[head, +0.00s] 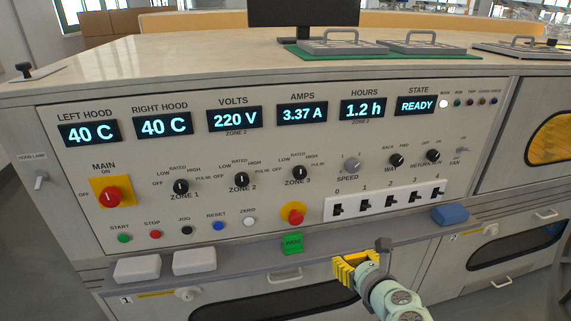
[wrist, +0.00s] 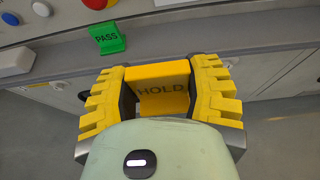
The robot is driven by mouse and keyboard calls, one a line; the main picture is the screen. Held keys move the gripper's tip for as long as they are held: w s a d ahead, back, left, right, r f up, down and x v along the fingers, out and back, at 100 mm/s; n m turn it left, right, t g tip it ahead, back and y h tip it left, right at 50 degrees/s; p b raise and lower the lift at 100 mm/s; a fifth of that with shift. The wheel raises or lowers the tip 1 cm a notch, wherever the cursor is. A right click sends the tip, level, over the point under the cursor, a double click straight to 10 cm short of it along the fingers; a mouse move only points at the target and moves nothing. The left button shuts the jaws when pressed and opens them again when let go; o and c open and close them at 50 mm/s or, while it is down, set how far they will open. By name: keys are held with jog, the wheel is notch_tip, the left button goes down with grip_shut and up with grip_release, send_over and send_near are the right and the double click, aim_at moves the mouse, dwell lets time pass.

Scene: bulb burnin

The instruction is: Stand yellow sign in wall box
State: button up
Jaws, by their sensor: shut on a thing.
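My gripper (wrist: 163,85) has yellow ribbed fingers and is shut on the yellow sign (wrist: 160,78), which bears the word HOLD. The sign is bent, with an upper flap and a lettered face between the fingers. In the head view my gripper (head: 357,268) is in front of the panel's ledge, right of the green PASS sign; the yellow sign is hard to tell from the fingers there. I cannot pick out a wall box in either view.
The green PASS sign (head: 292,243) stands on the grey ledge (head: 345,242). Two white blocks (head: 138,268) sit at its left and a blue block (head: 450,215) at its right. Buttons, knobs and an emergency stop (head: 293,213) are above. Drawer handles (head: 502,283) jut out below.

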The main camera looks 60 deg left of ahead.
jog(key=w+d+r+m+t+h+p, duration=0.2)
jog(key=w+d+r+m+t+p, duration=0.1)
jog(key=w+d+r+p, duration=0.45)
jog(key=w+d+r+m+t+h+p, duration=0.2)
jog(key=w+d+r+m+t+p, duration=0.15)
jog(key=w+r, duration=0.6)
jog(key=w+d+r+m+t+h+p, duration=0.25)
jog(key=d+r+m+h+p, duration=0.6)
jog(key=d+r, duration=1.1)
notch_tip(320, 180, up, 35)
jog(key=n+p, duration=0.1)
jog(key=p, duration=3.7)
jog(key=w+r, duration=0.6)
jog(key=r, duration=0.4)
jog(key=shift+w+d+r, duration=0.15)
jog(key=shift+d+r, duration=0.05)
jog(key=shift+r, duration=0.15)
